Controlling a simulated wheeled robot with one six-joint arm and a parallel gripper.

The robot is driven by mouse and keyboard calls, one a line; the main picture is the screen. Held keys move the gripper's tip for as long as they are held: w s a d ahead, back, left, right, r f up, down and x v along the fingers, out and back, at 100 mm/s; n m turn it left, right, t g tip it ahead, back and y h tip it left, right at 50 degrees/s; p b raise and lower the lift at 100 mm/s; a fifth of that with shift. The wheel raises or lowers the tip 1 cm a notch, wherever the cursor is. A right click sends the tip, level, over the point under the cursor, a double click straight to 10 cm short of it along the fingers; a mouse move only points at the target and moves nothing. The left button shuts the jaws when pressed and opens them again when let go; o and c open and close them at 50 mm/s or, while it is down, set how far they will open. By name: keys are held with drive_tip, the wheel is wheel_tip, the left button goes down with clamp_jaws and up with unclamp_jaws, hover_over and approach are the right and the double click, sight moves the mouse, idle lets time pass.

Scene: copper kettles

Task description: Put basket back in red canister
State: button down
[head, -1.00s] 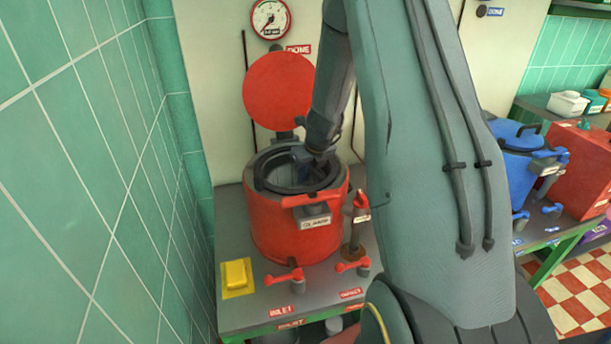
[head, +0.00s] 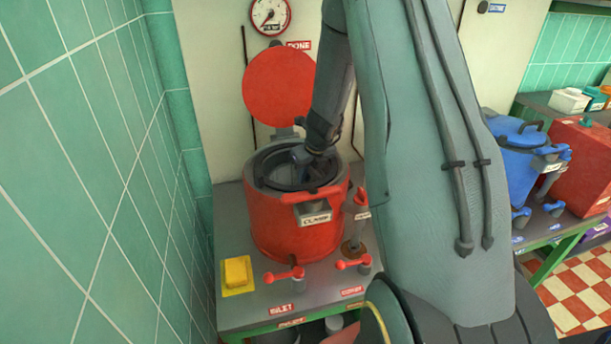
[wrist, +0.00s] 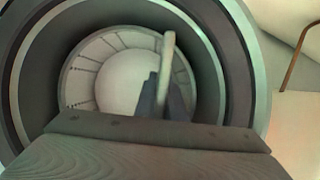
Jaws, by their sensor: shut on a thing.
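The red canister (head: 285,232) stands on a grey-topped bench, its mouth open and ringed by a dark rim. Its round red lid (head: 280,85) stands raised behind the mouth. My gripper (head: 302,156) reaches down into the mouth from above. In the wrist view, the pale slotted basket (wrist: 82,72) lies inside the dark round rim. Its handle (wrist: 168,55) rises into my gripper (wrist: 168,98), which is shut on it. The basket looks low within the canister mouth. I cannot tell whether it rests on the bottom.
A clamp (head: 312,212) with a red handle is on the canister's front. A yellow button (head: 237,273) and red valve handles (head: 285,274) are on the bench front. A green tiled wall (head: 90,170) is close on the left. A blue canister (head: 518,165) stands to the right.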

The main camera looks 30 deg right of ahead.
drive_tip(key=c, duration=1.8)
unclamp_jaws()
drive_tip(key=shift+o, duration=0.2)
drive_tip(key=shift+f, duration=0.1)
drive_tip(key=p+v, duration=0.1)
drive_tip(key=v, duration=0.7)
